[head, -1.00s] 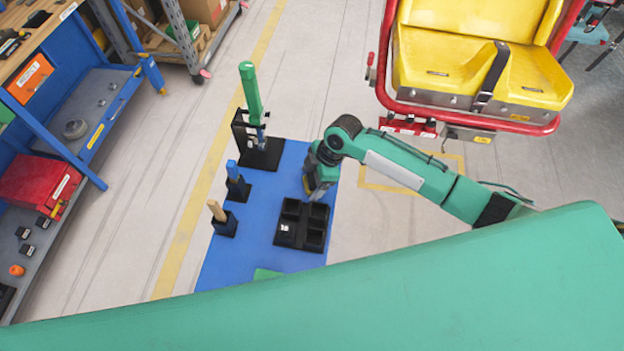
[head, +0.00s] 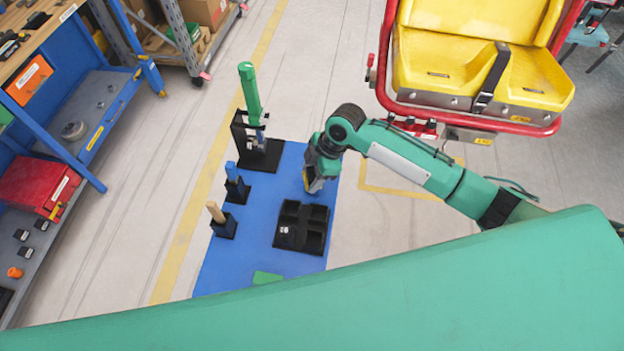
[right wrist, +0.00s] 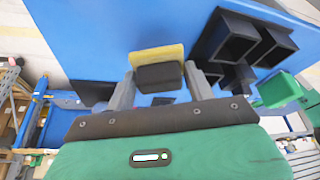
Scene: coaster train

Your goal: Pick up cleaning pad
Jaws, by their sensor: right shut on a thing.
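The cleaning pad (right wrist: 158,65) shows in the right wrist view as a small block with a yellow layer and a black body. It sits between the two fingers of my right gripper (right wrist: 161,82), which is shut on it. In the head view my right gripper (head: 316,182) is over the right side of the blue mat, above the black tray in the picture. Only a bit of the pad's yellow shows there. My left gripper is not in view.
A black tray with compartments (head: 287,241) stands on the blue mat (head: 240,262). Black holders with a wooden handle (head: 215,211), a blue handle (head: 231,171) and a green tool (head: 250,90) stand along its left. A yellow seat (head: 437,65) is at upper right.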

